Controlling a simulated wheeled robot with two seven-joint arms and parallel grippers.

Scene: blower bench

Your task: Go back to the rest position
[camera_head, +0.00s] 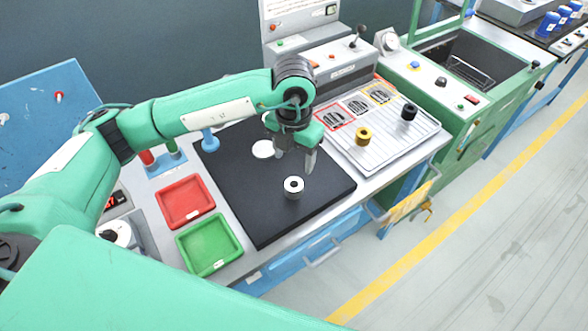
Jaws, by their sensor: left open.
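My left gripper (296,158) hangs over the black mat (240,205), fingers pointing down and apart, with nothing seen between them. A white ring-shaped part with a dark hole (293,187) stands on the mat just below and in front of the fingertips, apart from them as far as I can tell. A flat white disc (263,149) lies at the mat's back edge, left of the gripper. My right gripper is not in view.
A red tray (185,201) and a green tray (209,244) sit left of the mat. At right, a ribbed metal tray (385,148) holds a yellow part (362,136) and a black part (409,111). A green machine (470,105) stands farther right. The floor in front is clear.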

